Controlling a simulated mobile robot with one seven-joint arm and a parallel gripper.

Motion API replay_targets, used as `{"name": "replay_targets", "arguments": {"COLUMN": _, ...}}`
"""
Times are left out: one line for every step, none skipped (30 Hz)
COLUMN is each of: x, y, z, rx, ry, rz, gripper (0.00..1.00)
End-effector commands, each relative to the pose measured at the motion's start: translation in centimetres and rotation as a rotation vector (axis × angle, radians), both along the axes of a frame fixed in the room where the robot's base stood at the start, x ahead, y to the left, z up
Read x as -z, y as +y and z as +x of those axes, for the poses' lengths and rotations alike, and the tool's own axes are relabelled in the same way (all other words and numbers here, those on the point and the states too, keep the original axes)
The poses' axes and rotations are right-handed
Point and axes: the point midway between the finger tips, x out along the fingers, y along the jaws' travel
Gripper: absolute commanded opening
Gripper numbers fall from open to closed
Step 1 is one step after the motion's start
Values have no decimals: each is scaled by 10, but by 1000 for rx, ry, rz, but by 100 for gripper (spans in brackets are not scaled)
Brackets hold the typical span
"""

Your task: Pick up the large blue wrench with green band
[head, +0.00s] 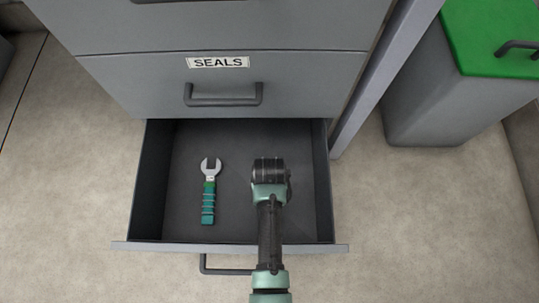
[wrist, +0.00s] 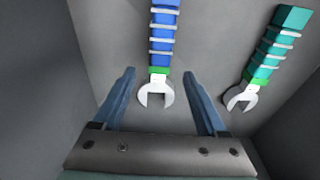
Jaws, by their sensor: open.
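The blue wrench (wrist: 161,36) with a green band below its handle lies on the drawer floor in the wrist view, its silver open jaw towards my gripper. My gripper (wrist: 159,74) is open, with one finger on each side of the wrench's band and jaw end. No contact shows, and I cannot tell the height gap. In the head view my arm and hand cover the blue wrench. A teal wrench (head: 209,195), also with a green band, lies to the left in the head view and to the right in the wrist view (wrist: 270,50).
The open drawer (head: 147,180) has walls on all sides of the wrenches. The cabinet front above has a SEALS label (head: 218,62) and a handle (head: 223,100). A grey bin with a green lid (head: 490,35) stands to the right. Drawer floor around the teal wrench is bare.

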Motion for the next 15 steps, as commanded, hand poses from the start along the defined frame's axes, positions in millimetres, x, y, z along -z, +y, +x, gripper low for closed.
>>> {"name": "replay_targets", "arguments": {"x": 5, "y": 0, "z": 1, "rx": 0, "ry": 0, "rz": 0, "gripper": 75}}
{"name": "replay_targets", "arguments": {"x": 6, "y": 0, "z": 1, "rx": 0, "ry": 0, "rz": 0, "gripper": 75}}
{"name": "replay_targets", "arguments": {"x": 6, "y": 0, "z": 1, "rx": 0, "ry": 0, "rz": 0, "gripper": 75}}
{"name": "replay_targets", "arguments": {"x": 7, "y": 0, "z": 1, "rx": 0, "ry": 0, "rz": 0, "gripper": 75}}
{"name": "replay_targets", "arguments": {"x": 7, "y": 0, "z": 1, "rx": 0, "ry": -1, "rz": 0, "gripper": 75}}
{"name": "replay_targets", "arguments": {"x": 8, "y": 0, "z": 1, "rx": 0, "ry": -1, "rz": 0, "gripper": 75}}
{"name": "replay_targets", "arguments": {"x": 9, "y": 0, "z": 1, "rx": 0, "ry": -1, "rz": 0, "gripper": 75}}
{"name": "replay_targets", "arguments": {"x": 11, "y": 0, "z": 1, "rx": 0, "ry": -1, "rz": 0, "gripper": 75}}
{"name": "replay_targets", "arguments": {"x": 14, "y": 0, "z": 1, "rx": 0, "ry": -1, "rz": 0, "gripper": 75}}
{"name": "replay_targets", "arguments": {"x": 17, "y": 0, "z": 2, "rx": 0, "ry": -1, "rz": 0, "gripper": 75}}
{"name": "replay_targets", "arguments": {"x": 19, "y": 0, "z": 2, "rx": 0, "ry": -1, "rz": 0, "gripper": 75}}
{"name": "replay_targets", "arguments": {"x": 24, "y": 0, "z": 2, "rx": 0, "ry": -1, "rz": 0, "gripper": 75}}
{"name": "replay_targets", "arguments": {"x": 27, "y": 0, "z": 3, "rx": 0, "ry": -1, "rz": 0, "gripper": 75}}
{"name": "replay_targets", "arguments": {"x": 31, "y": 0, "z": 3, "rx": 0, "ry": -2, "rz": 0, "gripper": 75}}
{"name": "replay_targets", "arguments": {"x": 35, "y": 0, "z": 3, "rx": 0, "ry": -2, "rz": 0, "gripper": 75}}
